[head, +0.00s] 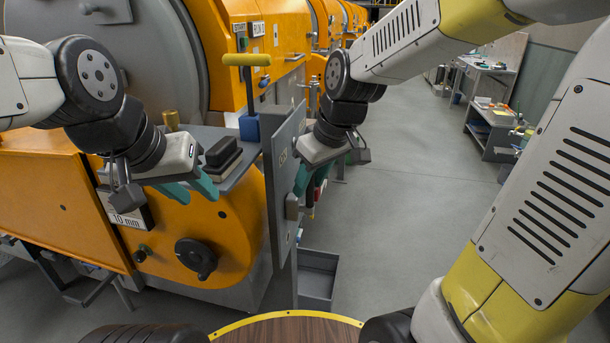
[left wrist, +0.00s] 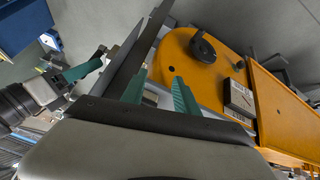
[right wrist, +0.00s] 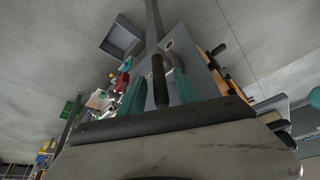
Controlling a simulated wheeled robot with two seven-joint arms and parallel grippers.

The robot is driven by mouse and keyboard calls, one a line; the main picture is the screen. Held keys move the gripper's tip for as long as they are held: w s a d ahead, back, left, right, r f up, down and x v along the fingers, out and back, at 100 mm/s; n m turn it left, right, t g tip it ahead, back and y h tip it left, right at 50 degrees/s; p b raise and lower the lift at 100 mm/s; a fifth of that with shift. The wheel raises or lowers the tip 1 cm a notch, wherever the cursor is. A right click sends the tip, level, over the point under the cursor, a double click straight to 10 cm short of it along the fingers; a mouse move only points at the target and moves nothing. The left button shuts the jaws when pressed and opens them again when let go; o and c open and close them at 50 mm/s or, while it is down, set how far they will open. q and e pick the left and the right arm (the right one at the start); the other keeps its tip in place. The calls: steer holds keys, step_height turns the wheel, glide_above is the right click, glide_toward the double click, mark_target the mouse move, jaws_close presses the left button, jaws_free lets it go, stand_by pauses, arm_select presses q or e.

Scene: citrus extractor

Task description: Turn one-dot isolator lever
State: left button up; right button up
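A grey upright panel (head: 281,165) stands at the right end of the orange machine, with a small unreadable mark on its face. My right gripper (head: 312,182) is beside the panel's right side, fingers pointing down. In the right wrist view a black lever handle (right wrist: 159,80) shows between the open teal fingers of my right gripper (right wrist: 156,88); I cannot tell whether they touch it. No clear dot marking is readable on the lever. My left gripper (head: 194,190) is open and empty in front of the machine; it also shows in the left wrist view (left wrist: 159,88).
A yellow T-handle (head: 246,60) on a blue base rises behind the panel. A black block (head: 222,152) lies on the grey shelf near my left gripper. A black knob (head: 196,258) and a "10 mm" sign (head: 130,214) are on the orange front. Open floor lies to the right.

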steer(key=shift+w+f, duration=0.1)
steer(key=shift+f, duration=0.15)
jaws_close()
stand_by(1.4)
